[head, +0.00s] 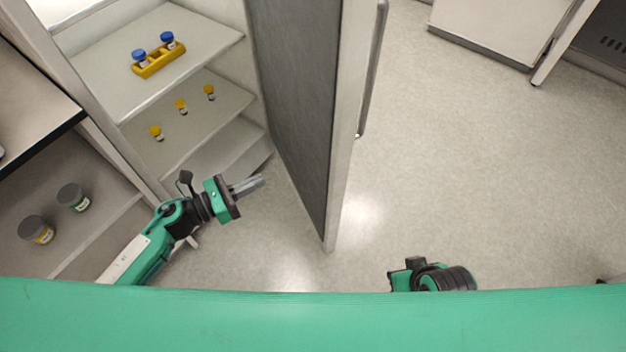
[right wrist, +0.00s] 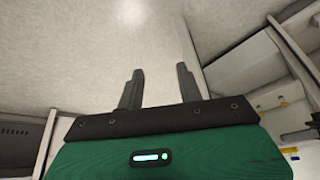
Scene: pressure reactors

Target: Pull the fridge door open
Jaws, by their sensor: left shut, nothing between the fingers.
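The fridge door (head: 300,110) stands wide open in the head view, its dark inner panel facing the shelves. Its long bar handle (head: 373,75) is on the outer side, facing right. The fridge (head: 215,30) shows its lit shelves at the upper left. My left gripper (head: 262,182) is shut and empty, in the gap between the shelves and the door's inner face, apart from the panel. My right arm shows low, right of the door; its fingers are hidden in the head view. In the right wrist view my right gripper (right wrist: 160,72) has its fingers apart with nothing between them.
On the fridge shelves are a yellow rack (head: 158,62) with blue-capped vials and several yellow-capped vials (head: 182,106). Two grey-lidded jars (head: 38,230) stand on a shelf at the left. The floor (head: 470,150) right of the door is clear up to a white cabinet (head: 495,30).

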